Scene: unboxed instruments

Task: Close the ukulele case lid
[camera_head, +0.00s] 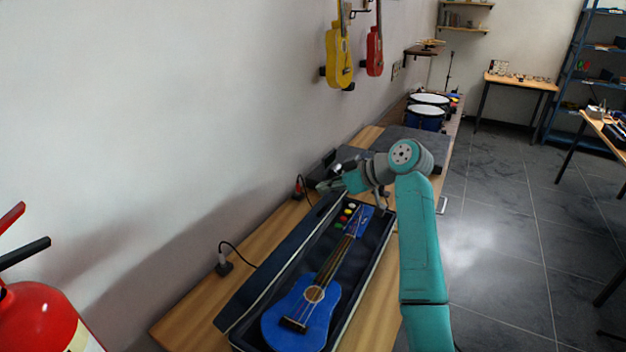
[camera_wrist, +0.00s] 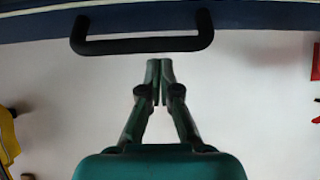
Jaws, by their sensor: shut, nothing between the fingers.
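The ukulele case (camera_head: 367,284) lies open on the wooden bench. A blue ukulele (camera_head: 300,305) lies inside it, with small coloured items near its headstock. The case lid (camera_head: 275,262) is swung open along the left side, toward the wall. My gripper (camera_head: 324,186) is over the far end of the case, near the lid's far end, with its fingers pointing left. In the wrist view my gripper (camera_wrist: 160,62) is shut and empty. Its fingertips are just below a black handle (camera_wrist: 142,45) on a dark blue edge (camera_wrist: 240,19), apparently the lid; contact cannot be told.
The wall (camera_head: 150,120) is close on the left, with a yellow ukulele (camera_head: 339,55) and a red one (camera_head: 374,50) hung above the bench. A fire extinguisher (camera_head: 40,315) is at the lower left. Drums (camera_head: 426,117) stand farther along the bench. The floor on the right is clear.

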